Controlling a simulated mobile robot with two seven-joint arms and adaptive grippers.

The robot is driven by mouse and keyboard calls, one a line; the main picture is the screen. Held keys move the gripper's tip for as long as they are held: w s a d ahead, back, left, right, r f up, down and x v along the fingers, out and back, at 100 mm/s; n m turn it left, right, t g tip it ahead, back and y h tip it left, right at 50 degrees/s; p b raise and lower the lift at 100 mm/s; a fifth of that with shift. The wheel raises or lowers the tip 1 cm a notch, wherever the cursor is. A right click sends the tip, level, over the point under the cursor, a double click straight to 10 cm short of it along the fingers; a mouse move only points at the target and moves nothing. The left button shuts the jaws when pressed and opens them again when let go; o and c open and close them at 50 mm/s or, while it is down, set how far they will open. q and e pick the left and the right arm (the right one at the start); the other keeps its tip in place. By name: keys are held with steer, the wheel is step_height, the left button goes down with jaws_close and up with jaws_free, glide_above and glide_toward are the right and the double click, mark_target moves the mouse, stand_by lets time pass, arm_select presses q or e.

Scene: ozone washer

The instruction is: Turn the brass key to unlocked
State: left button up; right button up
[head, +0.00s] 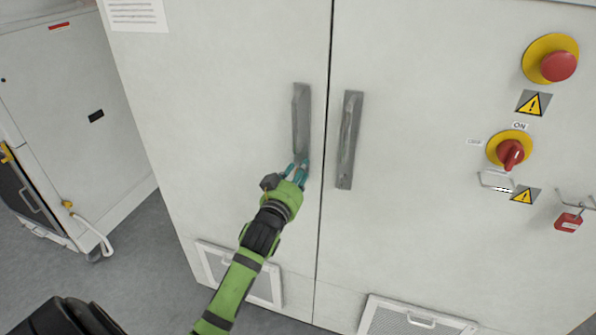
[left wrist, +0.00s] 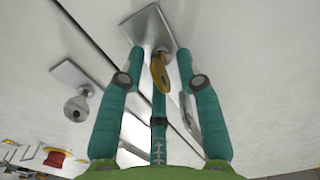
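The brass key (left wrist: 158,72) shows in the left wrist view, standing in a round metal lock under the flat end of a door handle (left wrist: 150,25). My left gripper (left wrist: 161,55) is open, with teal fingers on both sides of the key and visible gaps to it. A third finger lies below the key in that picture; I cannot tell whether it touches. In the head view my left gripper (head: 299,170) is at the lower end of the left door handle (head: 301,120) and hides the key. My right gripper is not in view.
The right door handle (head: 349,140) stands close beside, across the door seam. To the right are a red emergency button (head: 558,66), a red rotary switch (head: 510,154) marked ON and a red padlock (head: 568,222). Vent grilles (head: 415,318) sit low on the doors.

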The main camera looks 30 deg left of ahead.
arm_select(q)
jaws_close()
steer(key=shift+m, duration=0.4)
steer(key=m+p, duration=0.1)
steer(key=m, duration=0.4)
steer(key=m+p, duration=0.2)
steer(key=m, duration=0.4)
steer(key=m+p, duration=0.1)
steer(key=m, duration=0.5)
steer(key=shift+f, duration=0.35)
steer(key=shift+m, duration=0.3)
jaws_free()
steer(key=shift+w, duration=0.1)
